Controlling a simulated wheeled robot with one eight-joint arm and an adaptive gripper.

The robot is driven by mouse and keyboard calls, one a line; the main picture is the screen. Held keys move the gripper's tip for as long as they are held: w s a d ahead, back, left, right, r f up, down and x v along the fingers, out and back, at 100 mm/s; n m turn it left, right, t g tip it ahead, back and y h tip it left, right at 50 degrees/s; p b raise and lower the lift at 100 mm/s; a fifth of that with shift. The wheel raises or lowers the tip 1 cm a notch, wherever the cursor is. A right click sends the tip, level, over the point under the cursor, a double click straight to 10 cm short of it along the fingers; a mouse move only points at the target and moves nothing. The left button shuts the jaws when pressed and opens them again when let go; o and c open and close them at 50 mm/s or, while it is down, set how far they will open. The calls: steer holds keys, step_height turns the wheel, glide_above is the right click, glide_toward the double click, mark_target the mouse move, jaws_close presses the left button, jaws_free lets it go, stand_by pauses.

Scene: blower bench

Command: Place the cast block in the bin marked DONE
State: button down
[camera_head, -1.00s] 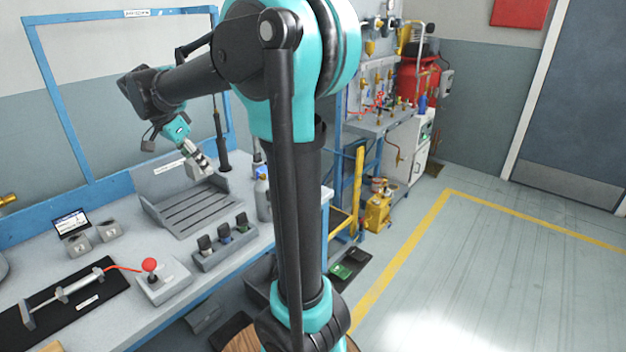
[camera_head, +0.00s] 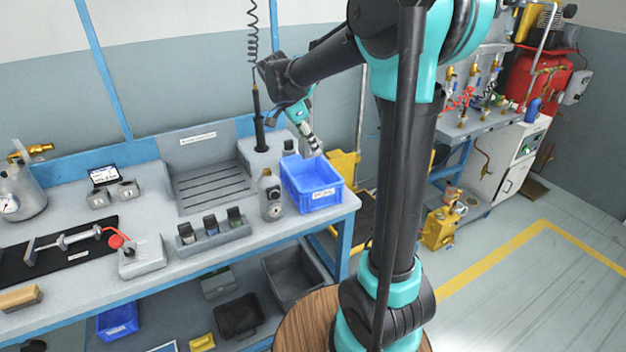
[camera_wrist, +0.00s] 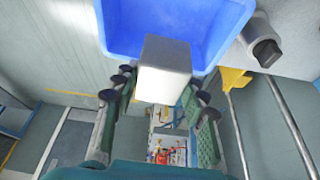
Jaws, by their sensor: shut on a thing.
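The cast block (camera_wrist: 163,72) is a pale grey block with square edges, held between the two fingers of my gripper in the wrist view. My gripper (camera_head: 314,148) is shut on it, pointing down just above the back right part of a blue bin (camera_head: 322,199) in the head view. The block is hard to tell from the fingertips there. The bin stands at the bench's right end, with a white label too small to read. In the wrist view, the open bin (camera_wrist: 232,22) fills the top, and the block overlaps its near rim.
A grey bottle (camera_head: 271,197) stands just left of the bin. A grey slotted tray (camera_head: 212,185) and a rack of small containers (camera_head: 213,233) lie farther left. A pillar (camera_head: 258,125) with a coiled cord rises behind. Another blue bin (camera_head: 117,322) sits below the bench.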

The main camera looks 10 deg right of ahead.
step_height(320, 180, down, 14)
steer(key=shift+r, duration=0.25)
steer(key=shift+f, duration=0.1)
steer(key=c, duration=0.9)
jaws_free()
steer(key=shift+o, duration=0.2)
steer(key=v, duration=1.2)
steer(key=shift+a, duration=0.1)
